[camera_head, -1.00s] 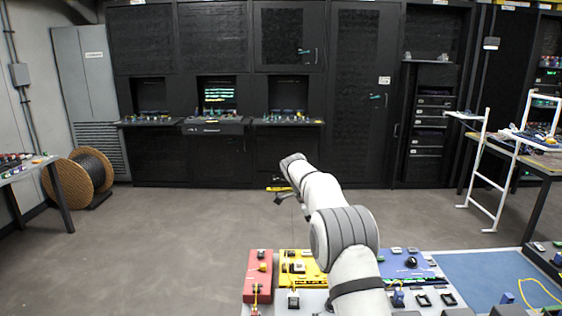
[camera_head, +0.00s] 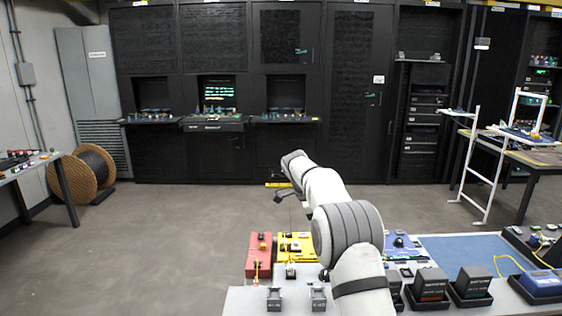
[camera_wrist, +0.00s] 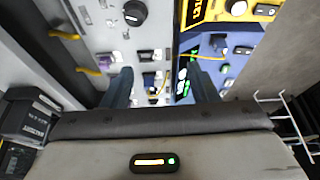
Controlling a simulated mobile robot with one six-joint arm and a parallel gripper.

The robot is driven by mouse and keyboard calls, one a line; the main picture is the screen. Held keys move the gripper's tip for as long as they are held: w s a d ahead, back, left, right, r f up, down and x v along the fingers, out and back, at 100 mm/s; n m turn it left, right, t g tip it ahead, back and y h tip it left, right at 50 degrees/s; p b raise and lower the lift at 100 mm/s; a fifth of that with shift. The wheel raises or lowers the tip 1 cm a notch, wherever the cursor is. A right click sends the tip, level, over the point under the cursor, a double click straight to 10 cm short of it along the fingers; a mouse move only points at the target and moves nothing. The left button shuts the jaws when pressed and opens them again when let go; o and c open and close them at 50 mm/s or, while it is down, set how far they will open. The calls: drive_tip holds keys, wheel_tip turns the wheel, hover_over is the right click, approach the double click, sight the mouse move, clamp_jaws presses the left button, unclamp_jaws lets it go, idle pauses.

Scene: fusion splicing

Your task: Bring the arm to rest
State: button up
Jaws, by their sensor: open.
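My arm reaches up and left from the lower right of the head view, over the workbench (camera_head: 252,300). My gripper (camera_head: 281,193) is at its far end, beyond the bench's far edge in the picture, small and dark. In the wrist view my gripper's two dark fingers (camera_wrist: 162,85) stand well apart, with nothing seen held between them. Behind them are a grey panel (camera_wrist: 105,35) with a black knob and a blue panel (camera_wrist: 205,45) with small parts. A thin line shows below my gripper in the head view; I cannot tell whether it is attached.
Red (camera_head: 259,257) and yellow (camera_head: 296,247) units and a blue mat (camera_head: 460,252) lie on the bench. Dark boxes (camera_head: 431,284) stand at its front right. A cable reel (camera_head: 80,175) stands at left, a white frame (camera_head: 473,165) at right. The floor between bench and cabinets is clear.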

drive_tip(key=s+d+r+n+t+y+b, duration=0.15)
drive_tip(key=s+n, duration=0.35)
drive_tip(key=s, duration=0.5)
drive_tip(key=s+d+r+n+y+b, duration=0.1)
drive_tip(key=s+d+r+n+b, duration=0.2)
drive_tip(key=s, duration=0.7)
drive_tip(key=s+f+n+y, duration=0.1)
drive_tip(key=s+f+n, duration=0.3)
drive_tip(key=s, duration=0.7)
drive_tip(key=s+a+f+n+t+b, duration=0.1)
drive_tip(key=s+f+n, duration=0.3)
drive_tip(key=s, duration=0.8)
drive_tip(key=shift+s+f+n+y, duration=0.15)
drive_tip(key=shift+f+n+y, duration=0.25)
drive_tip(key=shift+n, duration=0.4)
drive_tip(key=shift+c, duration=0.5)
